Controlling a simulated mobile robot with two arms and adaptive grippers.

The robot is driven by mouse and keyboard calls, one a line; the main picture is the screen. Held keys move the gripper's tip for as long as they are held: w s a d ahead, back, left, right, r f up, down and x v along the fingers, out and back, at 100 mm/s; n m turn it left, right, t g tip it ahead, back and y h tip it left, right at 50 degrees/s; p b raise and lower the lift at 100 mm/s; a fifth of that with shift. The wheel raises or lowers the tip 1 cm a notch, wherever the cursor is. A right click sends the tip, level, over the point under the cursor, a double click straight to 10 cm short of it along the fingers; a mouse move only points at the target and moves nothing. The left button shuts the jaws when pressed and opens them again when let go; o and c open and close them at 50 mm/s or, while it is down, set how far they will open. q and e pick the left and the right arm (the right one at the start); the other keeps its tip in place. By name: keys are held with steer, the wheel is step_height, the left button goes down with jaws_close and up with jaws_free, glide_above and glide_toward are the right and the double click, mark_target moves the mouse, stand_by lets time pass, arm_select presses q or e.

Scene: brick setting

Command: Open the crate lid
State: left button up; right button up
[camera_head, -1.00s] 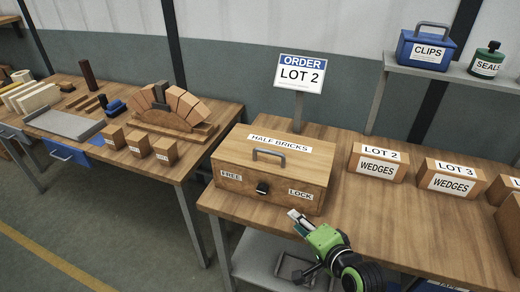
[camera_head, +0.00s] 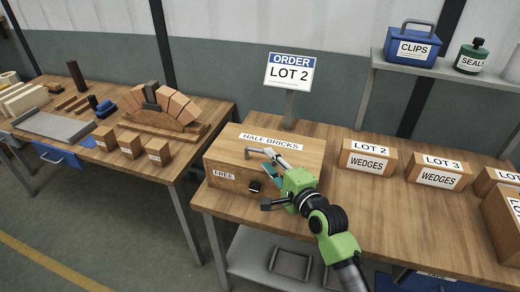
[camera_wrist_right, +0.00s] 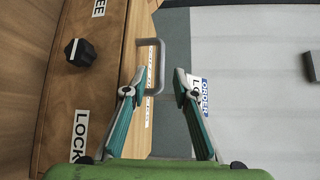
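The wooden crate (camera_head: 228,198) labelled HALF BRICKS stands on the near left of the right-hand bench. Its lid (camera_head: 300,150) lies flat and closed, with a grey bar handle (camera_head: 258,151) on top. A black knob (camera_wrist_right: 80,52) sits on the crate's front between the FREE and LOCK labels; it also shows in the head view (camera_head: 254,186). My right gripper (camera_wrist_right: 154,88) is open and empty, over the lid's front part. My left gripper is out of view.
An order sign (camera_head: 290,74) reading LOT 2 stands behind the crate. Wedge boxes, LOT 2 (camera_head: 368,160) and LOT 3 (camera_head: 440,172), stand to the right. A shelf (camera_head: 440,68) holds a blue CLIPS box (camera_head: 414,47). The bench between crate and boxes is clear.

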mark_target(260, 151)
steer(key=shift+p+x, duration=0.3)
steer(key=shift+x, duration=2.9)
jaws_close()
